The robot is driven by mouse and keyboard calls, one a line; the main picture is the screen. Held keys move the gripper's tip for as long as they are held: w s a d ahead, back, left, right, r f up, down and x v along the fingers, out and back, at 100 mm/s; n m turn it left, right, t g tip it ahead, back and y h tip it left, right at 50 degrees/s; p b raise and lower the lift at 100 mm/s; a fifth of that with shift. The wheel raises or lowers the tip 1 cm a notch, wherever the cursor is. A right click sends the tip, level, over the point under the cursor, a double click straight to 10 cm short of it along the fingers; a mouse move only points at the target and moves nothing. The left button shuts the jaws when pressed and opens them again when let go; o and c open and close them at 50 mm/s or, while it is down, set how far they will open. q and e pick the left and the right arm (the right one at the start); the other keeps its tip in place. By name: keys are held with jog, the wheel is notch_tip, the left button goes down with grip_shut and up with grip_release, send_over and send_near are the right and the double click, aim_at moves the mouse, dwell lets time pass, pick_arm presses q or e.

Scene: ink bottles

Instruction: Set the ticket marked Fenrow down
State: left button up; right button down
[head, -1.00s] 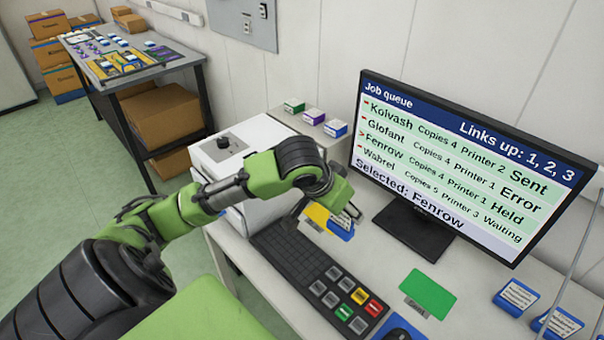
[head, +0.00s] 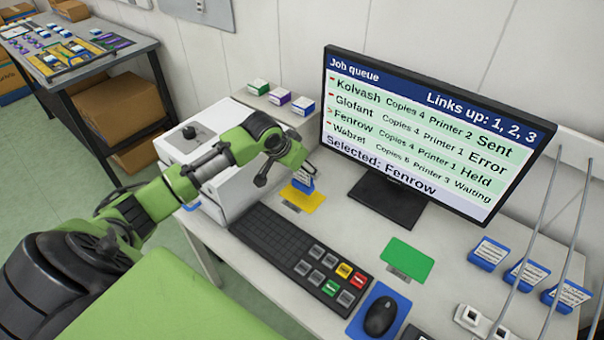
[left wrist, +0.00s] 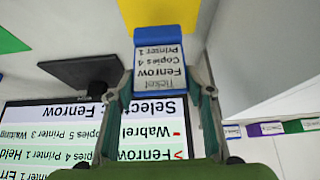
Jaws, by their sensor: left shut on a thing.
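The ticket marked Fenrow (head: 304,184) is a white card in a blue base. It shows large in the left wrist view (left wrist: 160,72), where its text reads Ticket, Fenrow, Copies 4, Printer 1. My left gripper (head: 308,169) is shut on it, with a finger on each side of the card in the left wrist view (left wrist: 168,92). The ticket is upright over the back part of the yellow mat (head: 314,203). I cannot tell whether its base touches the mat. My right gripper is not in view.
The monitor (head: 420,135) reads "Selected: Fenrow" and stands behind the mat. A white printer-like box (head: 195,150) is at left, and the keyboard (head: 265,240) lies in front. A green mat (head: 406,262) is to the right, with several blue-based tickets (head: 488,252) beyond it.

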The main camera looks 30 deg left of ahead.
aim_at(300, 173)
pick_arm(q)
jog(key=shift+w+a+f+p, duration=0.15)
jog(key=shift+f+p, duration=0.1)
jog(key=shift+f, duration=0.75)
jog(key=shift+w+a+f+p, duration=0.15)
jog(key=shift+f+p, duration=0.1)
jog(key=shift+f, duration=0.7)
jog(key=shift+f, duration=0.15)
jog(key=o, duration=1.5)
jog(key=shift+s+f, duration=0.1)
jog(key=shift+s+r, duration=0.1)
jog(key=shift+r, duration=0.3)
jog(key=v, duration=1.1)
jog(key=shift+r+b, duration=0.3)
jog(key=shift+b, duration=0.1)
jog(key=shift+s, duration=0.1)
